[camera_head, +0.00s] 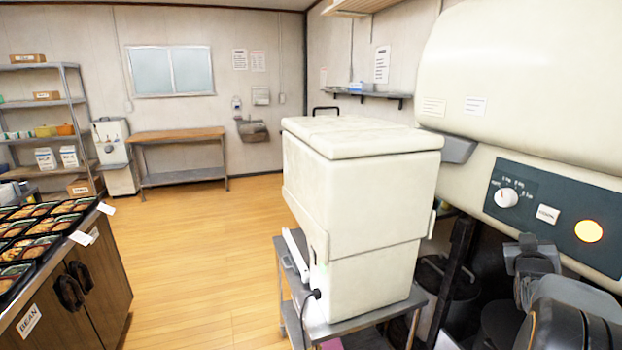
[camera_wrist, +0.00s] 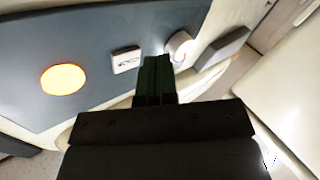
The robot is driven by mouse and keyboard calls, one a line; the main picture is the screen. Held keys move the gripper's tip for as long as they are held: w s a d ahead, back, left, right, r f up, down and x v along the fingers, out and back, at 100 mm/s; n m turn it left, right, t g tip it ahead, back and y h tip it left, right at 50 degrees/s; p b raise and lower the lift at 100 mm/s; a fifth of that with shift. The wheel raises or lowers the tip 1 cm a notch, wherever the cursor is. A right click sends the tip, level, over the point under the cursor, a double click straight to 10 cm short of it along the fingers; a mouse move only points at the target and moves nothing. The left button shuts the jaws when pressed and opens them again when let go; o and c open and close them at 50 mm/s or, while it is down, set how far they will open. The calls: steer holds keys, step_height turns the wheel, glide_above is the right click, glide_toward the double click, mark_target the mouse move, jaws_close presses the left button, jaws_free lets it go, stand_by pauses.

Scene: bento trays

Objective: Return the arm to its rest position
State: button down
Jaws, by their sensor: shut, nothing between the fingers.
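My gripper (camera_wrist: 155,65) shows in the wrist view as two dark fingers side by side, shut with nothing between them. Its fingertips appear in front of a dark control panel (camera_wrist: 40,110), between a white push button (camera_wrist: 126,59) and a round white knob (camera_wrist: 181,45). I cannot tell the gap to the panel. In the head view my arm (camera_head: 575,315) is folded at the lower right, below the panel. The fingertips cannot be made out there.
The large cream machine (camera_head: 530,80) carries the panel with its knob (camera_head: 506,197), push button (camera_head: 548,213) and glowing orange light (camera_head: 588,231). A cream lidded machine (camera_head: 365,210) stands on a metal stand left of the arm. A counter with bento trays (camera_head: 40,225) is far left. Open floor (camera_head: 200,260) lies between.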

steer(key=s+a+f+m+g+y, duration=0.25)
steer(key=a+f+g, duration=0.2)
steer(key=f, duration=0.35)
steer(key=s+a+f+g+y, duration=0.2)
steer(key=a, duration=0.4)
steer(key=s+a+f+g+y, duration=0.2)
steer(key=a+f, duration=0.1)
steer(key=a, duration=0.2)
steer(key=s+a+r+n+g+y+p, duration=0.1)
steer(key=s+a+n+y, duration=0.1)
steer(key=a, duration=1)
steer(key=s+a+r+n+g+y+p, duration=0.1)
steer(key=s+a+n+y, duration=0.1)
steer(key=s+a+n, duration=0.2)
steer(key=s+a, duration=0.3)
steer(key=a, duration=0.5)
steer(key=shift+y, duration=0.35)
